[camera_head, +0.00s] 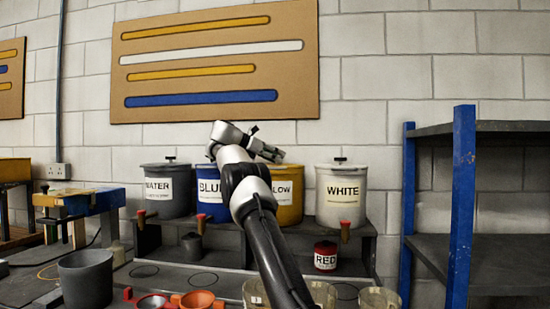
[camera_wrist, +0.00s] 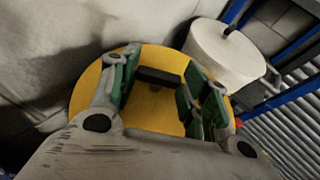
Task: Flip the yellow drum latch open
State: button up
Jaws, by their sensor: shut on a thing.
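The yellow drum (camera_head: 291,208) stands on the shelf between the blue and white drums, partly hidden behind my arm. In the wrist view its round yellow lid (camera_wrist: 88,92) fills the middle. The dark drum latch (camera_wrist: 158,77) lies across the lid between my green-padded fingers. My gripper (camera_head: 268,148) is over the drum's top in the head view; in the wrist view my gripper (camera_wrist: 160,72) has one finger on each side of the latch. It is shut on the latch; the exact contact is hard to see.
The white drum (camera_head: 341,205) stands close on the right, the blue drum (camera_head: 211,210) and grey water drum (camera_head: 168,200) on the left. The wall (camera_head: 370,80) is close behind. A blue-posted rack (camera_head: 462,200) stands at right.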

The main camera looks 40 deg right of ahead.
jog(key=o, duration=1)
jog(key=w+a, duration=0.1)
jog(key=a, duration=0.3)
jog(key=w+a, duration=0.1)
jog(key=a, duration=0.4)
jog(key=w+a+r, duration=0.1)
jog(key=a, duration=0.4)
jog(key=shift+w+a+r, duration=0.1)
jog(key=shift+a, duration=0.1)
